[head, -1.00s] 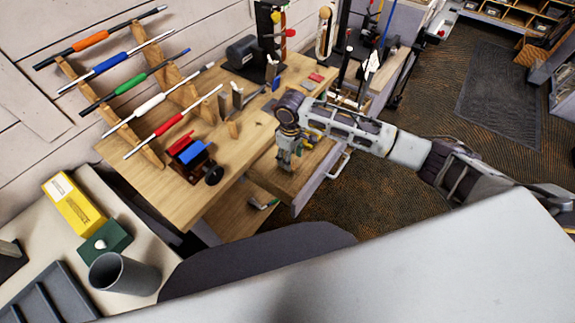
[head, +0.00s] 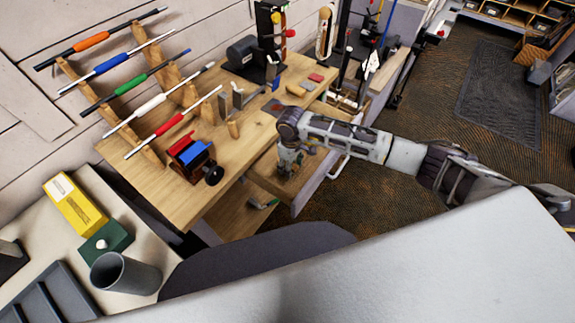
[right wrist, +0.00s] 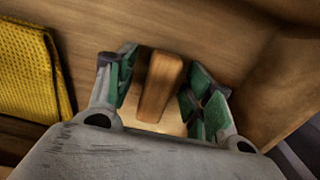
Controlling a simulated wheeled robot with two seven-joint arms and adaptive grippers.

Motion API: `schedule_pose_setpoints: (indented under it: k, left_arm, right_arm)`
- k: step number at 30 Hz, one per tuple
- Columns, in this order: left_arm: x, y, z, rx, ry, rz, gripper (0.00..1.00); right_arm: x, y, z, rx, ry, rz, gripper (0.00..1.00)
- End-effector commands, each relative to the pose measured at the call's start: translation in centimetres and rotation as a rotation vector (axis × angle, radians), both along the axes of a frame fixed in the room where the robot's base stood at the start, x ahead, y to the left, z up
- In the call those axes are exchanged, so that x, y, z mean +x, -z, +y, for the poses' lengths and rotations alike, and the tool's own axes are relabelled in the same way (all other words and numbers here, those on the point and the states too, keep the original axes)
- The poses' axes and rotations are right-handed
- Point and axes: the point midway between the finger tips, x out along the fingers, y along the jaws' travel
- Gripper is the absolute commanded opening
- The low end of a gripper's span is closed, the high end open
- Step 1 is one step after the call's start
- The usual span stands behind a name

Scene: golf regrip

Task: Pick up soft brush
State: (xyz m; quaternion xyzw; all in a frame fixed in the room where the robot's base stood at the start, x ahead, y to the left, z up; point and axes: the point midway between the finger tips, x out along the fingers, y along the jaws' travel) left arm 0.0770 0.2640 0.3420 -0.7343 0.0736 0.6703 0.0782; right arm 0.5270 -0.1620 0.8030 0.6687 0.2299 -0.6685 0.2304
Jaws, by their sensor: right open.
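My right gripper (head: 288,168) reaches down into an open drawer (head: 312,184) at the front of the wooden bench. In the right wrist view the right gripper (right wrist: 163,95) is open, with a green-padded finger on each side of a wooden piece (right wrist: 160,85). This piece looks like a brush handle, but no bristles show, so I cannot confirm it is the soft brush. A narrow gap shows between it and the right finger; contact on the left is unclear. My left gripper is not in view.
A yellow textured cloth (right wrist: 28,72) lies left of the gripper in the drawer. The drawer's wooden side wall (right wrist: 285,95) is close on the right. The bench above holds a vise (head: 193,160) and a wooden rack with several gripped shafts.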

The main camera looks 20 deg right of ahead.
Motion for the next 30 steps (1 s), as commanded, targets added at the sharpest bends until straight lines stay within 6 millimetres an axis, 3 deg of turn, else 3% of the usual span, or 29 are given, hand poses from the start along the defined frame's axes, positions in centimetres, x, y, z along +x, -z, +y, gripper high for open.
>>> schedule_pose_setpoints:
  k: [7, 18, 30]
  left_arm:
    - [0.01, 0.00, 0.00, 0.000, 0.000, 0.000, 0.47]
    - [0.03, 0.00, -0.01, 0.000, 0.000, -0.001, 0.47]
    - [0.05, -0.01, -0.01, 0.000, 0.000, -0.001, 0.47]
  right_arm:
    - [0.00, -0.02, 0.02, 0.000, 0.000, 0.000, 0.51]
    - [0.00, -0.03, 0.02, 0.000, 0.000, 0.000, 0.03]
    - [0.05, -0.59, 0.04, 0.001, 0.000, -0.001, 0.00]
